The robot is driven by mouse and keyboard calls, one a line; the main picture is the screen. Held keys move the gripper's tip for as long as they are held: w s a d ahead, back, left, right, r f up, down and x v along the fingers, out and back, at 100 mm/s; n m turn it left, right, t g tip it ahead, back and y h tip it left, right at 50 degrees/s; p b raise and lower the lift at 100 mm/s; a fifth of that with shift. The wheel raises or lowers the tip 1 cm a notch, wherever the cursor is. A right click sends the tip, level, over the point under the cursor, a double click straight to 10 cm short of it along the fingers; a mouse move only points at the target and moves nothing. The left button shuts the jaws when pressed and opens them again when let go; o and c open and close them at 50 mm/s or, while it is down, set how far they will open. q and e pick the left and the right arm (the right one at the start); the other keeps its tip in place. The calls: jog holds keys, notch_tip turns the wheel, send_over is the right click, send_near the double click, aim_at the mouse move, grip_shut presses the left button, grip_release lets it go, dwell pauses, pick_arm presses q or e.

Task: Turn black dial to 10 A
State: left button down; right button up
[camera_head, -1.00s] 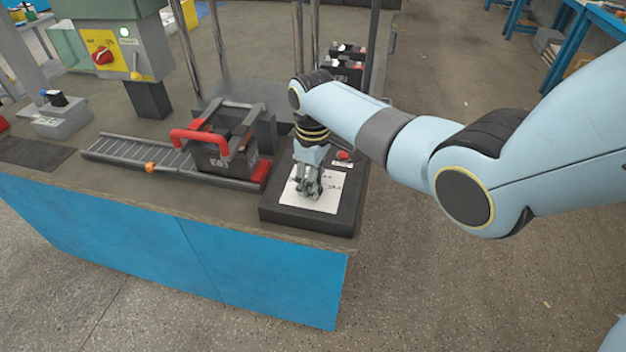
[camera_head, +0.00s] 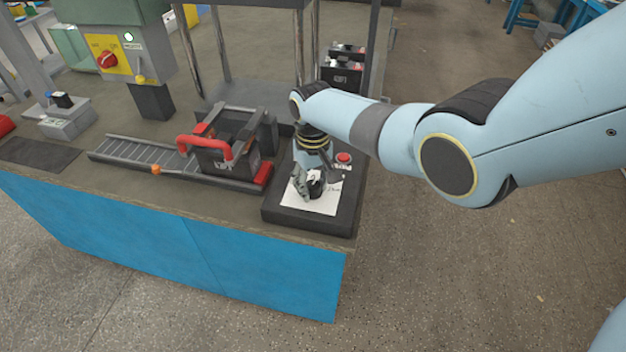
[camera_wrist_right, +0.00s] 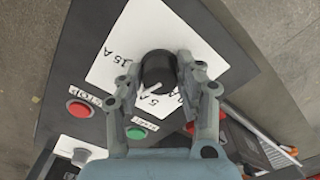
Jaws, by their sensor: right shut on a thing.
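The black dial (camera_wrist_right: 158,68) stands on a white card (camera_wrist_right: 118,50) fixed to a dark control box. My right gripper (camera_wrist_right: 159,72) is shut on the dial, one finger on each side of it. A pale mark at the dial's lower edge lies toward the "5 A" label (camera_wrist_right: 150,98). The "15 A" label (camera_wrist_right: 123,57) is at the card's left, and another label is partly hidden by the right-hand finger. In the head view, my right gripper (camera_head: 308,187) is over the card, with the dial (camera_head: 317,186) partly showing. My left gripper is not in view.
A red button (camera_wrist_right: 79,109) and a green button (camera_wrist_right: 136,133) sit on the box (camera_head: 285,217) beside the card. A black battery with a red handle (camera_head: 205,146) stands on a roller track left of the box. The table's front edge is close to the box.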

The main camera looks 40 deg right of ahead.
aim_at(313, 184)
jog(key=shift+m, duration=0.6)
jog(key=o, duration=1.1)
jog(key=shift+o, duration=0.2)
notch_tip(313, 184, up, 12)
